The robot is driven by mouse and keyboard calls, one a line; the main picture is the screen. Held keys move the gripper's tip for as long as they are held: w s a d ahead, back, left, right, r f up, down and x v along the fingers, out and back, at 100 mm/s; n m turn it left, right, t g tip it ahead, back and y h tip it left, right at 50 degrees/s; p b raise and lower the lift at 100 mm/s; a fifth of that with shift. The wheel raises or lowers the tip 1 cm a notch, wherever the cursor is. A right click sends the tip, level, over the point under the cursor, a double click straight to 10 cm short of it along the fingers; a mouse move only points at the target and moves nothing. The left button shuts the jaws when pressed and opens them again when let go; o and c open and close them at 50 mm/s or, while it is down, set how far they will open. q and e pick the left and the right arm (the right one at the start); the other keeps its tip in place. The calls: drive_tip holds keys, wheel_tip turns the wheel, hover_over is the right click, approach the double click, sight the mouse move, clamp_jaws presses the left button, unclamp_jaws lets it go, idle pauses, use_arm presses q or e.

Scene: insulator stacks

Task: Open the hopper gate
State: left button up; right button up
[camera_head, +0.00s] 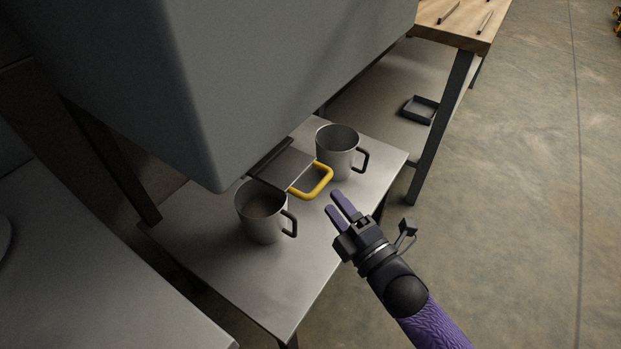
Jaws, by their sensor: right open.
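The hopper (270,70) is a big grey box filling the top of the view. Under it a dark flat gate plate (284,167) sticks out, with a yellow loop handle (318,188) at its front end. My right gripper (337,203) has purple fingers and is open and empty. Its fingertips are just to the lower right of the yellow handle in the picture, with a small visible gap between them. How far the gate is pulled out cannot be told. My left gripper is not in view.
Two grey mugs with black handles stand on the metal table (220,265), one on each side of the gate: a near mug (262,215) and a far mug (338,150). A wooden-topped bench (468,22) and a small dark tray (420,109) are at upper right. Open floor lies right.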

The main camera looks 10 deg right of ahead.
sight(322, 187)
drive_tip(key=b+x, duration=0.2)
drive_tip(key=x, duration=0.5)
drive_tip(key=shift+w, duration=0.15)
drive_tip(key=shift+c, duration=0.5)
clamp_jaws()
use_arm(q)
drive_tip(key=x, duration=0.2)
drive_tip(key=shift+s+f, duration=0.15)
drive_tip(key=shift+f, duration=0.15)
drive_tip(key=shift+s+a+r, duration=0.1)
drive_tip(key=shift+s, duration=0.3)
use_arm(e)
drive_tip(key=shift+r, duration=0.2)
